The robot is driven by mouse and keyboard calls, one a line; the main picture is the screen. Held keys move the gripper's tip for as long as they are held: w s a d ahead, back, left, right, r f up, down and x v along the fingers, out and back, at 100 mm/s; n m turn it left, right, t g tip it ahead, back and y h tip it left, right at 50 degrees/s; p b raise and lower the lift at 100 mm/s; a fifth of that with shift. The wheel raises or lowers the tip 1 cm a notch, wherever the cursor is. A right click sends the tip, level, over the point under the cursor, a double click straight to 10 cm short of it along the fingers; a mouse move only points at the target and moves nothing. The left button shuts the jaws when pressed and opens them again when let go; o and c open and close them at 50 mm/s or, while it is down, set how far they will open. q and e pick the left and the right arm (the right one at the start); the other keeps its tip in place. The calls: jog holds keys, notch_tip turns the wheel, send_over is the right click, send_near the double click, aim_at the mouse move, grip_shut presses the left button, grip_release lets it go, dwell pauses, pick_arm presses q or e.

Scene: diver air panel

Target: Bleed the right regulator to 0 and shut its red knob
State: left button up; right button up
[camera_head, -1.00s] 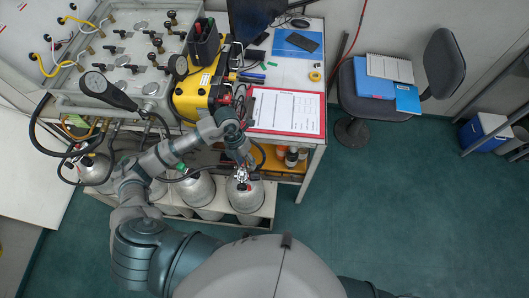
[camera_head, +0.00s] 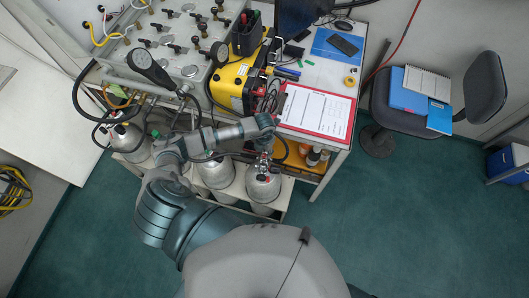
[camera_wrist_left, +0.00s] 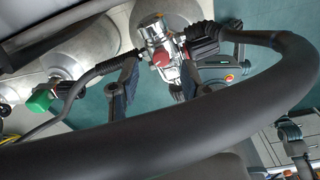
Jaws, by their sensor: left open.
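The right regulator (camera_wrist_left: 168,45) is a shiny metal body with a red knob (camera_wrist_left: 162,61) on the neck of a grey cylinder (camera_head: 262,188). In the head view my left arm reaches down over that cylinder's top, and the left gripper (camera_head: 264,158) largely covers the regulator. In the left wrist view the open dark fingers of the left gripper (camera_wrist_left: 165,85) stand on either side of the regulator, with the knob between them; contact cannot be told. A thick black hose (camera_wrist_left: 190,140) crosses close to the wrist camera. The gauge reading is not legible. My right gripper does not show.
A green knob (camera_wrist_left: 40,100) sits left of the regulator. More cylinders (camera_head: 217,172) stand in the rack. Above are the valve panel (camera_head: 165,45), a yellow case (camera_head: 232,82) and a red clipboard (camera_head: 315,112). Floor right of the bench is clear, up to a chair (camera_head: 480,85).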

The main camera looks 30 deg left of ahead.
aim_at(264, 156)
pick_arm(q)
jog(key=shift+f, duration=1.35)
grip_shut()
